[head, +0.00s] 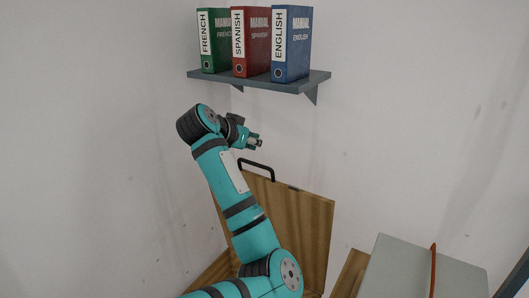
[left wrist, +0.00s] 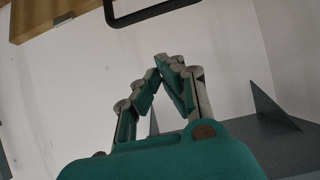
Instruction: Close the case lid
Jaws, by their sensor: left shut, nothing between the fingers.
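The wooden case lid (head: 305,225) stands open, near upright, below the wall shelf in the head view. A dark handle (head: 257,167) sits on its top edge. The lid's edge (left wrist: 45,12) and the handle (left wrist: 150,12) also show at the top of the left wrist view. My left gripper (head: 259,143) is just above the handle and apart from it. Its fingertips (left wrist: 168,62) meet with nothing between them. My left arm hides part of the lid and most of the case body. My right gripper is not in view.
A grey shelf (head: 260,81) above my left gripper carries a green binder (head: 215,42), a red binder (head: 251,42) and a blue binder (head: 291,44). A grey box-like thing (head: 400,270) with an orange strip stands at the lower right. Bare wall lies right of the lid.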

